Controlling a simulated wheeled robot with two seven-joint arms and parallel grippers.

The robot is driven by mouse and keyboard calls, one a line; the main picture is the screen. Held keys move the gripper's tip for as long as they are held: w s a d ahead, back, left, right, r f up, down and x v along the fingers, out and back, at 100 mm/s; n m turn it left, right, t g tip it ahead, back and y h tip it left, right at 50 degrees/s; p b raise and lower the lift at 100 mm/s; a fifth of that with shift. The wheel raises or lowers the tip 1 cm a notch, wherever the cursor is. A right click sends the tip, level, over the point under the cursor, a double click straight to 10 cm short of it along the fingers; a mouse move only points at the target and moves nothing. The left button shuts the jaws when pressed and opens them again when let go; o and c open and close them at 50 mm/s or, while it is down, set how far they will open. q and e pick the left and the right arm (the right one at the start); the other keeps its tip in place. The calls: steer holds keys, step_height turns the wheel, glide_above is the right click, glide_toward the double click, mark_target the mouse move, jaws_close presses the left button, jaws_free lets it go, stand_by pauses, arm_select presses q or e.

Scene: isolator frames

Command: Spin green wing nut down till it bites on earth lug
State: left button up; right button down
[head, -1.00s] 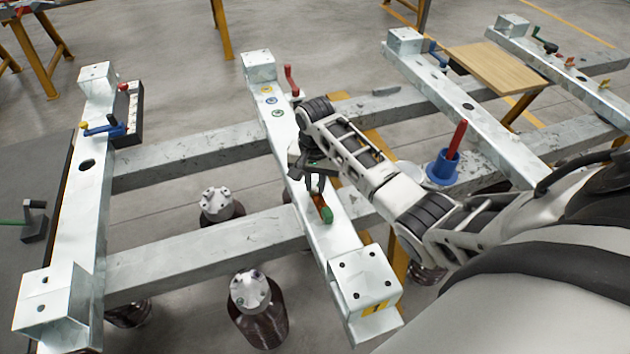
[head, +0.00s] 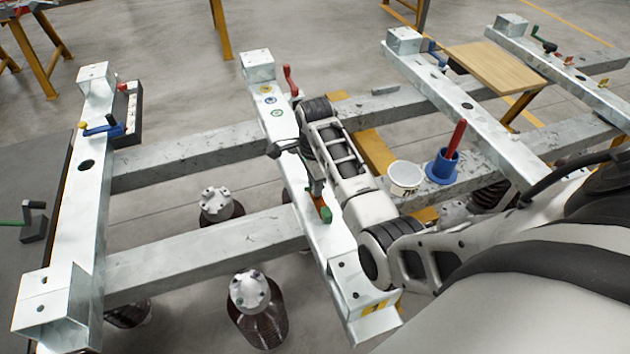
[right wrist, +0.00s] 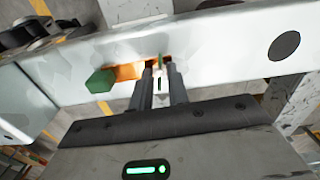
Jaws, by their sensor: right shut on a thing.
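The green wing nut (right wrist: 161,62) shows as a thin upright green piece between the fingertips of my right gripper (right wrist: 160,72) in the right wrist view. The gripper is shut on it. The copper-coloured earth lug (right wrist: 126,72) lies on the galvanised beam beside the nut, with a green block (right wrist: 100,82) at its left end. In the head view my right gripper (head: 316,186) reaches down onto the middle beam (head: 297,178), just behind the green block (head: 325,213). The nut's seat is hidden by the fingers. My left gripper is out of view.
A red lever (head: 290,80) stands beside the beam's far part. A white tub (head: 404,177) and a blue holder (head: 442,167) with a red handle stand to the right of my arm. Bottles with grey caps (head: 250,290) stand below the frame.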

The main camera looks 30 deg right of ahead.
steer(key=m, duration=0.6)
steer(key=shift+r+m, duration=0.1)
steer(key=shift+m, duration=0.2)
steer(key=m, duration=0.6)
steer(key=shift+a, duration=0.1)
steer(key=m, duration=0.4)
steer(key=shift+m, duration=0.4)
steer(key=shift+w+r+m, duration=0.1)
steer(key=shift+m, duration=1.8)
steer(key=c, duration=1.3)
jaws_free()
steer(key=shift+c, duration=0.2)
